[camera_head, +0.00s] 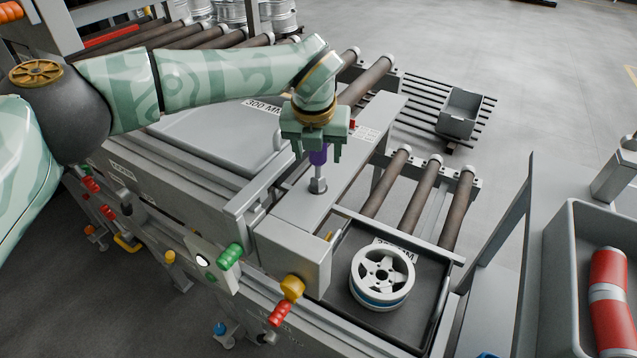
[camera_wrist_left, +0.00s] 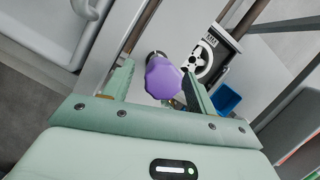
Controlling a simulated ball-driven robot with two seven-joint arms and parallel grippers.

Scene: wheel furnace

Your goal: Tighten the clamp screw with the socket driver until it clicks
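The socket driver has a purple handle (camera_head: 318,156) and a grey metal socket end (camera_head: 318,186). It stands upright on the flat top of the grey clamp housing (camera_head: 300,208). The clamp screw is hidden under the socket. My left gripper (camera_head: 317,152) points down over the driver, with its fingers on either side of the purple handle. The left wrist view shows the handle (camera_wrist_left: 163,79) between the fingers, with a visible gap on its left side, so the gripper looks open around it. My right gripper is in neither view.
A white wheel (camera_head: 382,274) lies in a dark tray (camera_head: 423,318) right of the clamp housing. A grey bin (camera_head: 574,280) holding a red cylinder (camera_head: 609,300) stands at the right. Rollers (camera_head: 425,186) lie behind.

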